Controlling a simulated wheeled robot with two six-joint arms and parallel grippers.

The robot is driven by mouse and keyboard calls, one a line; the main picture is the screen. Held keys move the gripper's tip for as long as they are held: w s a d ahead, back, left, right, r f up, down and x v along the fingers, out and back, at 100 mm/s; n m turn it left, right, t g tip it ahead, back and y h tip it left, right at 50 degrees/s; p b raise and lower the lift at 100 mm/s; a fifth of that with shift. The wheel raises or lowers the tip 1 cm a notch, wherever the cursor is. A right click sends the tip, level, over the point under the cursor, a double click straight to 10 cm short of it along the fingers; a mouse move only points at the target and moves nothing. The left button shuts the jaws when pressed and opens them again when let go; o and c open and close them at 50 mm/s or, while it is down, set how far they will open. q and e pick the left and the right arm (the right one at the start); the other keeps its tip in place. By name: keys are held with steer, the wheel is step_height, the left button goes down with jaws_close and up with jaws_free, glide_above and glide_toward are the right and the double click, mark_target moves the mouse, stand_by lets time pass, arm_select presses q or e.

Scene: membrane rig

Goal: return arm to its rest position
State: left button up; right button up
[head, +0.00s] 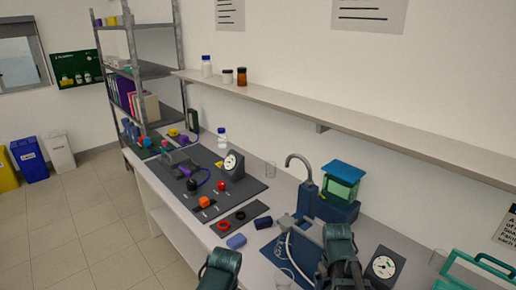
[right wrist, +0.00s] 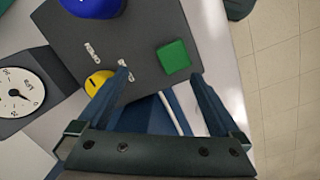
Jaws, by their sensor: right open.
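My right gripper (right wrist: 161,80) is open in the right wrist view, its two blue fingers apart with nothing gripped between them. Beyond the fingertips is a dark panel (right wrist: 140,45) with a green square (right wrist: 174,57), a yellow round part (right wrist: 98,82) and a blue round part (right wrist: 95,5). In the head view my right arm (head: 342,255) rises at the bottom right of centre; its fingers cannot be made out there. A dark part of my left arm (head: 220,268) shows at the bottom edge; its jaws are not visible.
A dial gauge (head: 385,265) stands right of my right arm. A blue tap unit (head: 306,200) and a green-filled container (head: 341,182) stand behind it. A dark mat (head: 240,187) with small parts lies on the bench. A long wall shelf (head: 300,108) runs above.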

steer(key=s+a+f+n+b, duration=0.1)
steer(key=s+a, duration=0.1)
steer(key=a, duration=0.8)
steer(key=s+a+n, duration=0.1)
steer(key=s+a, duration=0.1)
steer(key=a, duration=0.8)
steer(key=shift+s+f+t+b, duration=0.3)
steer(key=shift+f+t+b, duration=0.05)
steer(key=shift+t, duration=0.05)
